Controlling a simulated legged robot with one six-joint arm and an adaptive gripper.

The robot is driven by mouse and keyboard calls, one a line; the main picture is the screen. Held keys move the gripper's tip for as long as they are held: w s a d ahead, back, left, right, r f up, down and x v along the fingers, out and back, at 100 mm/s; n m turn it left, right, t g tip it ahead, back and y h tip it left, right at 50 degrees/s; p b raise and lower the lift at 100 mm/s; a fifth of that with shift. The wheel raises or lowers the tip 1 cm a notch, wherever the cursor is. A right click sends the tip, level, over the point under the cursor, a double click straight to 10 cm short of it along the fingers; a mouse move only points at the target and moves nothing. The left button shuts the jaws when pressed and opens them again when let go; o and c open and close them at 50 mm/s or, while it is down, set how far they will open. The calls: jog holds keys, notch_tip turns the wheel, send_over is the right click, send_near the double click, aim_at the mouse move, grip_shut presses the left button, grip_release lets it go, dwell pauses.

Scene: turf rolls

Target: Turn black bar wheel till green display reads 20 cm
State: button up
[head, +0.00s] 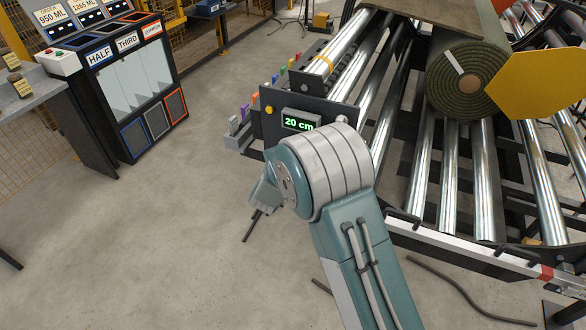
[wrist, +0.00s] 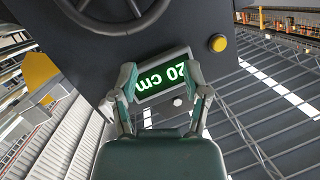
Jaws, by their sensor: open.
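The green display (head: 298,122) is on the dark control panel (head: 275,105) and reads 20 cm. In the wrist view the display (wrist: 162,80) appears upside down with the same reading. The black wheel (wrist: 112,30) is at the top edge of the wrist view, partly cut off; in the head view my arm hides it. My gripper (wrist: 160,76) is open and empty, its fingers appearing on either side of the display and apart from the wheel. I cannot tell whether they touch the panel.
A yellow button (wrist: 218,43) is on the panel beside the wheel. A green turf roll (head: 468,80) lies on metal rollers (head: 447,180) at right. A black cabinet (head: 115,80) with HALF and THIRD labels stands at left. The floor between is mostly clear.

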jog(key=s+a+f+m+t+h, duration=0.15)
jog(key=s+f+h, duration=0.25)
jog(key=f, duration=0.7)
jog(key=x, duration=1.1)
jog(key=shift+d, duration=0.15)
jog(key=shift+r, duration=0.1)
grip_shut()
